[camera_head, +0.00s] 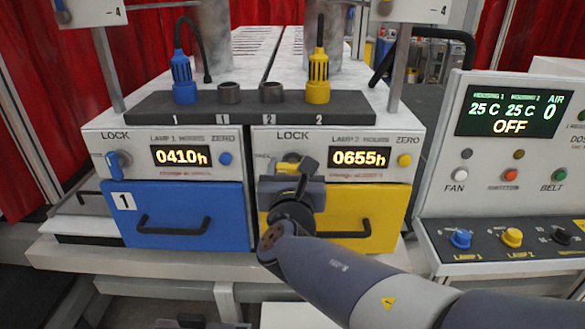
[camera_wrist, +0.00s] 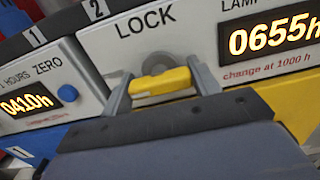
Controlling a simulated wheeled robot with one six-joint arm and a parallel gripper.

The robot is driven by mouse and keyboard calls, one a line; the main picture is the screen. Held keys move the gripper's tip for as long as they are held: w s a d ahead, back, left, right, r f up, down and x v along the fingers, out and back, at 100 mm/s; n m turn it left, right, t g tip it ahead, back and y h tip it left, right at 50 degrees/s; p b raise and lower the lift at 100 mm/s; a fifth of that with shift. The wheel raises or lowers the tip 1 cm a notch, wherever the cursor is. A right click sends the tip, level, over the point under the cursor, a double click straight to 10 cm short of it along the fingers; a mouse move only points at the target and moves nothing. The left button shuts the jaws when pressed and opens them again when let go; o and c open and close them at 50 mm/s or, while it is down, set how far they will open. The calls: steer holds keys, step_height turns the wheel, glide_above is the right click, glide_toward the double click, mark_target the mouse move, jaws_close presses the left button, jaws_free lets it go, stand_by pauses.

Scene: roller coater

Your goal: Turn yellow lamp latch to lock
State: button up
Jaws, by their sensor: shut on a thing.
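The yellow lamp latch (camera_wrist: 160,82) shows in the wrist view under the word LOCK on the white front panel of the lamp 2 housing. It lies roughly level across its round grey base. My gripper (camera_wrist: 160,86) is shut on the latch, one finger at each end of it. The yellow drawer (camera_head: 380,215) is below the panel, partly covered by my arm.
The blue lamp 1 housing has its own blue latch (camera_head: 119,164) and blue drawer (camera_head: 160,228) on the left. A yellow button (camera_head: 404,160) is right of the display. A yellow plug (camera_head: 318,80) stands above. A control console (camera_head: 505,150) is at the right.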

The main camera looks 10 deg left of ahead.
steer(key=shift+f+m+b, duration=0.15)
steer(key=shift+m+b, duration=0.15)
steer(key=shift+b, duration=0.2)
steer(key=shift+c, duration=0.3)
steer(key=shift+b, duration=0.4)
steer(key=m+b, duration=0.2)
steer(key=b, duration=0.1)
steer(key=shift+f, duration=0.2)
steer(key=m+b, duration=0.5)
steer(key=b, duration=0.2)
steer(key=shift+m+b, duration=0.3)
steer(key=shift+m, duration=0.1)
steer(key=m+b, duration=0.5)
steer(key=b, duration=0.1)
steer(key=m+b, duration=0.3)
steer(key=m, duration=0.1)
steer(key=shift+r+b, duration=0.2)
steer(key=shift+b, duration=0.15)
steer(key=shift+r+m, duration=0.1)
steer(key=shift+m, duration=0.3)
steer(key=o, duration=1)
